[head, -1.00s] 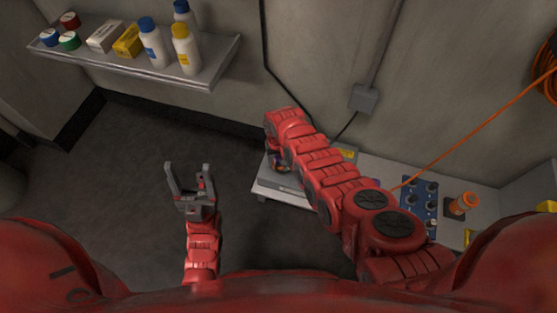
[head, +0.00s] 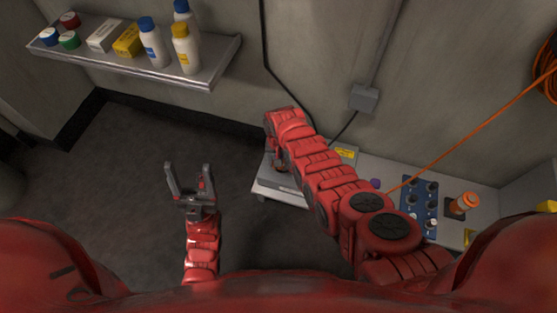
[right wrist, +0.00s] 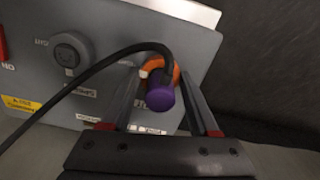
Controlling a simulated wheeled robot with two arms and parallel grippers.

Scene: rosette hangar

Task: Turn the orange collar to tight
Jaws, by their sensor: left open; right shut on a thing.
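The orange collar (right wrist: 152,64) shows in the right wrist view as a ring on a grey panel (right wrist: 110,40). A purple plug (right wrist: 160,96) with a black cable stands in front of it and hides part of it. My right gripper (right wrist: 163,76) is shut on the collar, one finger on each side. In the head view my right arm covers the collar and most of that gripper. My left gripper (head: 188,180) is open and empty above the dark floor, left of the bench.
A grey bench (head: 283,192) runs along the wall, with a blue socket board (head: 418,203) and an orange container (head: 463,205) at its right. A shelf (head: 190,78) with bottles and boxes is at upper left. An orange cable (head: 470,129) crosses over the bench.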

